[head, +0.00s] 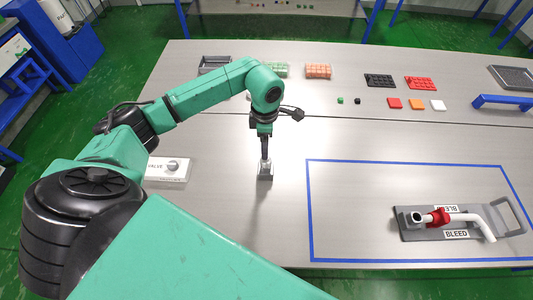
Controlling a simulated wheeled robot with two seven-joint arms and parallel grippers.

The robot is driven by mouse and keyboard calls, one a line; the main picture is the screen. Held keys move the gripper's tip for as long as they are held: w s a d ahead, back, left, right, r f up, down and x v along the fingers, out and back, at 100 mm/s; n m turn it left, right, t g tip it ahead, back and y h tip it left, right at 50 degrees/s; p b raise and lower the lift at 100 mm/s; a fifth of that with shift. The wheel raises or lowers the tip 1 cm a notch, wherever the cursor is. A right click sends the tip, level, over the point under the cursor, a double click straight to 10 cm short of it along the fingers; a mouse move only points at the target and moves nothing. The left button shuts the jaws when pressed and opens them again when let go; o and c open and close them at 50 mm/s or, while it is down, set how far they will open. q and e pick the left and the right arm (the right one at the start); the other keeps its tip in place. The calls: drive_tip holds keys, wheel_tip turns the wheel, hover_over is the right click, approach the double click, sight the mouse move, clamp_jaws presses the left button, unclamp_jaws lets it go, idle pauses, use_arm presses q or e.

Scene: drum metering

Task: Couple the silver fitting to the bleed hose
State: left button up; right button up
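The bleed hose (468,218) is a white bent tube on a grey board (413,237) marked BLEED, at the right inside the blue outline. A red part (437,217) sits around its left portion, next to a dark round port. A small silver-grey block, likely the silver fitting (265,175), stands on the table near the middle. My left gripper (265,160) points straight down at this block, its tips at or just above it. It is too small to tell whether the fingers grip it. My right gripper is out of view.
A white box marked VALVE with a knob (173,167) stands left of the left gripper. Colored blocks, trays and a blue bracket (503,102) lie along the back. The blue-outlined area (350,210) is bare left of the board.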

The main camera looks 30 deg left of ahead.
use_arm(q)
drive_tip(key=shift+s+d, duration=0.2)
drive_tip(key=shift+s, duration=0.1)
drive_tip(key=b, duration=0.3)
hover_over(266, 162)
drive_tip(key=w, duration=0.1)
drive_tip(key=f, duration=0.4)
drive_tip(key=shift+a+f, duration=0.15)
drive_tip(key=shift+a, duration=0.2)
wheel_tip(266, 162, down, 4)
drive_tip(key=b, duration=0.3)
drive_tip(key=shift+s+d, duration=0.1)
drive_tip(key=shift+f+b, duration=0.45)
drive_tip(key=shift+b, duration=0.1)
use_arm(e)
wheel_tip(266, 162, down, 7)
use_arm(q)
drive_tip(key=shift+r, duration=0.1)
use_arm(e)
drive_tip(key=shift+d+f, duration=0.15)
use_arm(q)
drive_tip(key=shift+b, duration=0.35)
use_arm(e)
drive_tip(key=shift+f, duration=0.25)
